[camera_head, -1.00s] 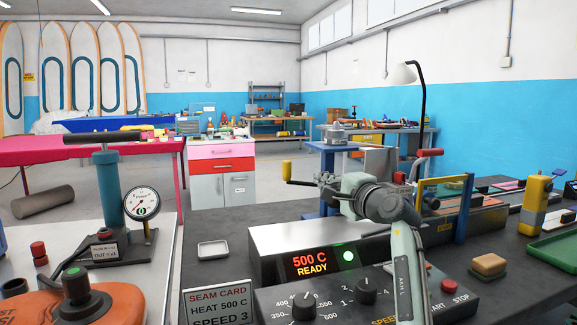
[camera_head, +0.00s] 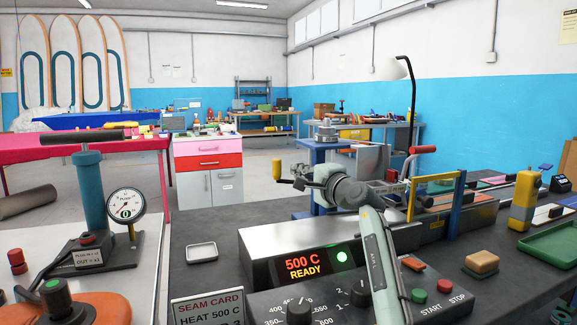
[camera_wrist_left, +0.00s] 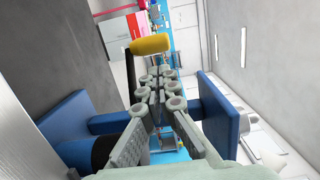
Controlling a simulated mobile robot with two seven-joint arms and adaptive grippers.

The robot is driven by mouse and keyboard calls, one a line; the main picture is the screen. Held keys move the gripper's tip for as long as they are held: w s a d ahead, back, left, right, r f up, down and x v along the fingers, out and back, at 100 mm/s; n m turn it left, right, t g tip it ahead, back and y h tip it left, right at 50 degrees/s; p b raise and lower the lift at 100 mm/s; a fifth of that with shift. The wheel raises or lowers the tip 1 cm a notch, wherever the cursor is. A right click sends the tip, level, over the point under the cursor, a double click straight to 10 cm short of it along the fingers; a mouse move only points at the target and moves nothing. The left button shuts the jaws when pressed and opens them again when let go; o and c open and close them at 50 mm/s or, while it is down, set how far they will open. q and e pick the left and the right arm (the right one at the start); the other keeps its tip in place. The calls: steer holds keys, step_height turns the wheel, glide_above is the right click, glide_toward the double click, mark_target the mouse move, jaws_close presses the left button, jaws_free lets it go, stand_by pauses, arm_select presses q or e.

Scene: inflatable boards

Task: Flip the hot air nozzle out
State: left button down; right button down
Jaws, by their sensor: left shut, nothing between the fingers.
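The yellow handle grip (camera_head: 277,170) stands upright on a dark bar, left of my left gripper (camera_head: 306,174) in the head view. In the left wrist view the yellow grip (camera_wrist_left: 150,45) lies just beyond the fingertips of my left gripper (camera_wrist_left: 158,78), with the dark bar beside it. The fingers are shut and empty; whether they touch the bar is unclear. The hot air welder's control box (camera_head: 300,268) reads 500 C READY with a green light. The nozzle itself cannot be made out; my gripper and arm cover that part. My right gripper is out of view.
Blue brackets (camera_wrist_left: 218,108) flank the gripper in the wrist view. A yellow and blue frame (camera_head: 462,205) and a red-handled lever (camera_head: 421,150) stand right of my arm.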

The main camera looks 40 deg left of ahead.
arm_select(q)
steer(key=x, duration=0.4)
steer(key=shift+a, duration=0.1)
steer(key=shift+w+a, duration=0.3)
steer(key=shift+a, duration=0.35)
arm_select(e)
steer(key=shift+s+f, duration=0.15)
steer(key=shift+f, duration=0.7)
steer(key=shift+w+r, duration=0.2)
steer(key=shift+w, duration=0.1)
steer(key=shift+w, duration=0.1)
